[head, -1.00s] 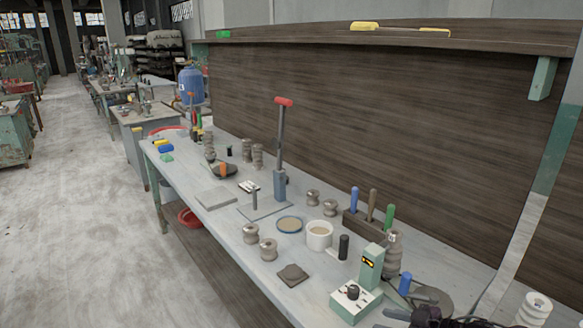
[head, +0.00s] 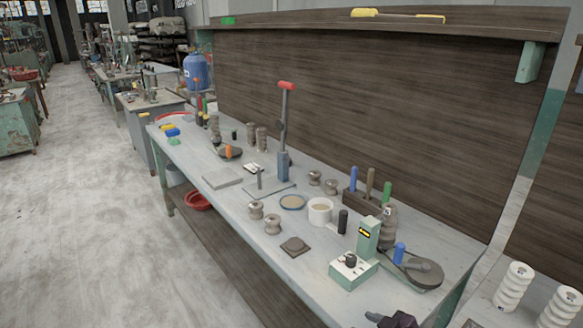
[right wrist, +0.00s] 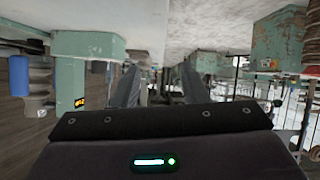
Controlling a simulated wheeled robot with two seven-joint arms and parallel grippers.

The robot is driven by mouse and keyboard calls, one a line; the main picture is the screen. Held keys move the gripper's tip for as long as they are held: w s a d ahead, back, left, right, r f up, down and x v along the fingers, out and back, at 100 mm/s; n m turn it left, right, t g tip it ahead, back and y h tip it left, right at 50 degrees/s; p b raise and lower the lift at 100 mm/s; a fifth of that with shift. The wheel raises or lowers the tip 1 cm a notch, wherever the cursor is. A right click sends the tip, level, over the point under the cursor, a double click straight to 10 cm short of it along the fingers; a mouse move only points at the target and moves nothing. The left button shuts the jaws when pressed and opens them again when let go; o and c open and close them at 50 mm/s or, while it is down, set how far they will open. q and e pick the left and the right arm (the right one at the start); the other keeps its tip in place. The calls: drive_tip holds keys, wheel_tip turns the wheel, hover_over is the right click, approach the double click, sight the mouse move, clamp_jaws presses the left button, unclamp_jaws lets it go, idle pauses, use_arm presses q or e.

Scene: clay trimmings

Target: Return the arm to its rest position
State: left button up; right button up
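My right gripper (head: 388,321) shows only as a dark piece at the bottom edge of the head view, over the near edge of the workbench (head: 225,225). In the right wrist view its two grey fingers (right wrist: 158,86) stand apart with nothing seen between them. The green control box (head: 368,237) with a black knob stands on the bench beyond the gripper, apart from it. A green box with a yellow label also shows at left in the wrist view (right wrist: 82,75). My left gripper is not in view.
A round dark plate (head: 420,277) with a blue-handled tool lies right of the control box. White ribbed insulators (head: 513,285) stand at right. Floor at left is clear.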

drive_tip(key=s+d+r+m+g+h, duration=0.2)
drive_tip(key=s+m+g+h, duration=0.45)
drive_tip(key=s, duration=1.45)
wheel_tip(320, 180, down, 30)
drive_tip(key=s+g, duration=0.1)
drive_tip(key=s, duration=0.1)
drive_tip(key=s+d+f, duration=0.1)
drive_tip(key=s+f, duration=0.8)
drive_tip(key=s, duration=0.1)
drive_tip(key=s+d+f+g, duration=0.1)
drive_tip(key=s+d+f, duration=0.1)
drive_tip(key=s+f, duration=0.7)
drive_tip(key=shift+s+d+f, duration=0.15)
drive_tip(key=shift+s+d, duration=0.1)
drive_tip(key=shift+s, duration=0.3)
